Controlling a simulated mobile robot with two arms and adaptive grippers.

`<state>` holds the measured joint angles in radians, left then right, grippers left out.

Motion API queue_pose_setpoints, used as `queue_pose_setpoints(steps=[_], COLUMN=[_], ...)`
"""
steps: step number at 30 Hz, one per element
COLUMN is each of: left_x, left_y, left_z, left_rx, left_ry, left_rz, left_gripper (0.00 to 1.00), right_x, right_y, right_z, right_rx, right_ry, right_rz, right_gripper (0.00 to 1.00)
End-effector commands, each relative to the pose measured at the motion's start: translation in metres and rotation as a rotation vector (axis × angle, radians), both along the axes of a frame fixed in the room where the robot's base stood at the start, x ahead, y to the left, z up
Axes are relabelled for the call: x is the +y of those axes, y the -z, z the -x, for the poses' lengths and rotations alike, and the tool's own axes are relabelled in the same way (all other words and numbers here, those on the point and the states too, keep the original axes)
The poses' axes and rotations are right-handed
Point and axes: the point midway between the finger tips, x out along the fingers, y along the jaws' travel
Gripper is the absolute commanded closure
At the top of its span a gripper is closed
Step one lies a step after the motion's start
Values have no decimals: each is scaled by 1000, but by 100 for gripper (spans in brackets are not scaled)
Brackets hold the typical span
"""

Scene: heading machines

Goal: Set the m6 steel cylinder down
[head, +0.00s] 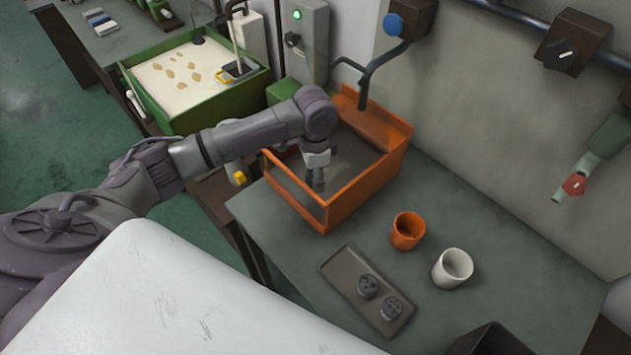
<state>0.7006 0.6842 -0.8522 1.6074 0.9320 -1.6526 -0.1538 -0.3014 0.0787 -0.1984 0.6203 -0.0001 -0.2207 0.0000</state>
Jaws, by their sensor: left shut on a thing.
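My left gripper (317,172) points down inside the open orange bin (352,196) on the grey-green bench. It is shut on the m6 steel cylinder, which is too small and too dark against the fingers to make out clearly. I cannot tell whether the cylinder touches the bin's floor. The bin has a tall back wall and lower front and side walls. My right gripper is not in view.
An orange cup (407,231) and a white cup (452,268) stand right of the bin. A dark tray (340,264) holds two dark round parts. A green-sided box (160,119) with a pale filling stands at the back left.

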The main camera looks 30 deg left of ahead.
Motion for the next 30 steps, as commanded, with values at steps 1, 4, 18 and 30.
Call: queue_pose_setpoints(steps=[1,4,18,30], left_x=[0,0,0,0], left_y=[3,16,40,43], left_z=[0,1,0,0], left_rx=[-1,1,-2,-1], left_ry=[0,1,0,0], left_rz=[1,-1,-1,-1], left_gripper=[100,100,100,30], right_x=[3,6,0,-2], right_y=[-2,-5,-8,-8], right_z=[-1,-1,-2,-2], right_rx=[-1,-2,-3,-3], right_ry=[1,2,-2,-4], right_rz=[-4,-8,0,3], right_gripper=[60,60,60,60])
